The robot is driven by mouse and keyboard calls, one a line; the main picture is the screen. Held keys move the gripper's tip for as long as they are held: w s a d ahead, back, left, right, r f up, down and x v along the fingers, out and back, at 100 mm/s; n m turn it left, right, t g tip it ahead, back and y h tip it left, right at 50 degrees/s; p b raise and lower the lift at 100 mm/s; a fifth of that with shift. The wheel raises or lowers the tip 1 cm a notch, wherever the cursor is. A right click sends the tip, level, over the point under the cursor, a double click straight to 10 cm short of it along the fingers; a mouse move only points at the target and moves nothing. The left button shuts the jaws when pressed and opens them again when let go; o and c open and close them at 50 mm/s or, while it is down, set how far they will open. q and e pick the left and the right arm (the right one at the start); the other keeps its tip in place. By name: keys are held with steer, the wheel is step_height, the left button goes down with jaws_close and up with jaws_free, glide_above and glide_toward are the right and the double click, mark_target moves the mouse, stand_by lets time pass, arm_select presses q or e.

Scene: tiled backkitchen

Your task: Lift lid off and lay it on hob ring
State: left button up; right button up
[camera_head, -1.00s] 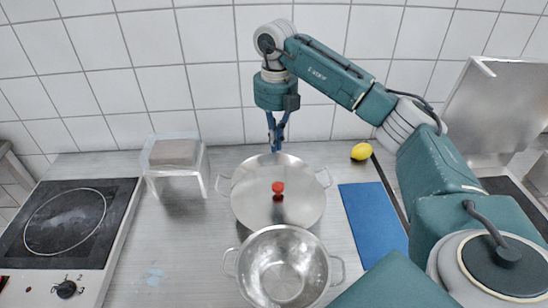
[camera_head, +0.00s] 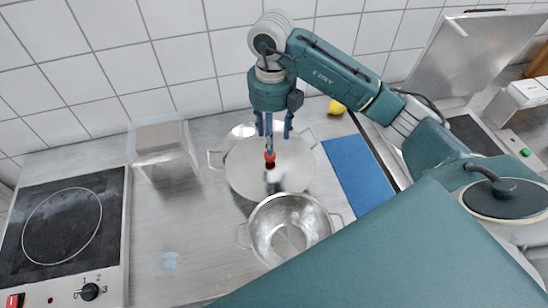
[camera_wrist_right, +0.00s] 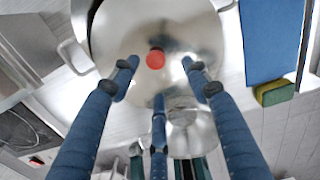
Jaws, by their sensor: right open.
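A wide steel pot (camera_head: 238,137) with two side handles stands mid-counter. Its round steel lid (camera_head: 245,172) has a red knob (camera_head: 269,157) and sits on it, with some pot rim showing behind. My right gripper (camera_head: 273,140) points down with its fingers spread just above and around the knob. In the right wrist view the knob (camera_wrist_right: 155,59) appears between the open fingers (camera_wrist_right: 158,74), apart from them. The hob ring (camera_head: 62,226) is a bare pale circle on a black hob at the left. My left gripper is not in view.
A steel two-handled bowl (camera_head: 287,231) stands close in front of the pot. A blue mat (camera_head: 358,172) and lemon (camera_head: 337,107) are at the right.

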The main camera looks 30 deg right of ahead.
mark_target(270, 160)
step_height(270, 160, down, 2)
steer(key=shift+s+f+p, duration=0.1)
steer(key=shift+f+p, duration=0.05)
steer(key=shift+p, duration=0.2)
steer(key=shift+f, duration=0.3)
steer(key=shift+a+f+p, duration=0.1)
steer(key=shift+f+p, duration=0.2)
steer(key=shift+p, duration=0.05)
steer(key=f, duration=0.1)
steer(key=f+p, duration=0.1)
steer(key=f, duration=0.1)
steer(key=shift+a+f+p, duration=0.3)
steer(key=shift+p, duration=0.1)
steer(key=shift+f, duration=0.5)
steer(key=c, duration=0.8)
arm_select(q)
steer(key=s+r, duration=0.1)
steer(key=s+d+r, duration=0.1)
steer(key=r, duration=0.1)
arm_select(e)
jaws_close()
